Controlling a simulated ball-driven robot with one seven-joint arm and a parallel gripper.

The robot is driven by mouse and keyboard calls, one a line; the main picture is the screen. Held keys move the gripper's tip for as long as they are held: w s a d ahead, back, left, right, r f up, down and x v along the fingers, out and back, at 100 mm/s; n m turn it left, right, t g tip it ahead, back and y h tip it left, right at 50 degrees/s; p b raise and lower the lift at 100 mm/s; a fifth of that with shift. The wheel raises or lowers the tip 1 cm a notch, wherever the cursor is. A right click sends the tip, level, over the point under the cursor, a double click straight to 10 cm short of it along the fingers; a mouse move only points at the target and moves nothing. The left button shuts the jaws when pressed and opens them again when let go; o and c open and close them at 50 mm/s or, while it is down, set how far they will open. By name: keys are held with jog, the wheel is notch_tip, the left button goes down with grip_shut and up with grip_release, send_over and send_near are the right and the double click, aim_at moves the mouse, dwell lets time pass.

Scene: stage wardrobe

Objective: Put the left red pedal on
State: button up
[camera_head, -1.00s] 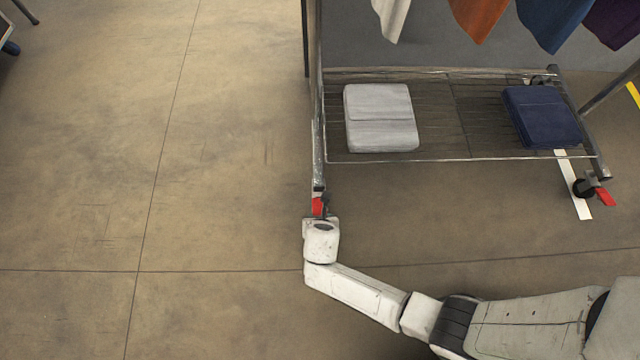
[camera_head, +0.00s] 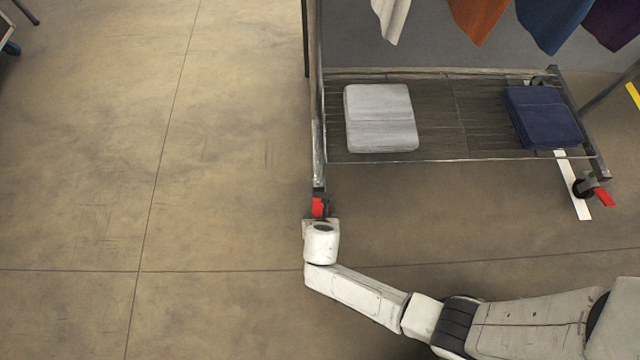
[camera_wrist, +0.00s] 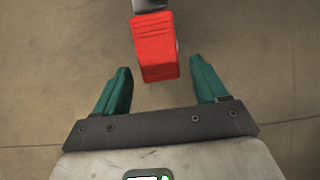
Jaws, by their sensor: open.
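The left red pedal (camera_head: 318,207) is at the front left foot of the garment rack, just beyond the end of my arm. In the wrist view the red pedal (camera_wrist: 155,48) is large, with its near end close to the gap between my fingertips. My gripper (camera_wrist: 160,78) is open, its two green fingers spread to either side of the pedal's near end and apart from it. In the head view the fingers are hidden by my wrist. The right red pedal (camera_head: 605,197) is at the rack's right front caster.
The rack's wire shelf (camera_head: 440,158) holds a grey folded cloth (camera_head: 380,118) and a navy folded cloth (camera_head: 542,117). Garments (camera_head: 480,15) hang above. A white floor strip (camera_head: 573,190) lies by the right caster.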

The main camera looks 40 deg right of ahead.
jog(key=p+v, duration=0.6)
jog(key=v, duration=0.4)
jog(key=shift+r, duration=0.15)
jog(key=s+d+r+m+g+y, duration=0.1)
jog(key=s+d+r+m, duration=0.3)
jog(key=r+m, duration=0.45)
jog(key=s+d+r+m+g+y+p, duration=0.15)
jog(key=s+d+r+m, duration=0.35)
jog(key=m, duration=0.6)
jog(key=s+d+r+m+g+y, duration=0.1)
jog(key=s+d+r+m+g, duration=0.15)
jog(key=r+m, duration=0.7)
notch_tip(320, 180, up, 31)
jog(key=t+p, duration=0.1)
jog(key=p, duration=3.1)
jog(key=shift+w+r, duration=0.2)
jog(key=shift+c, duration=0.3)
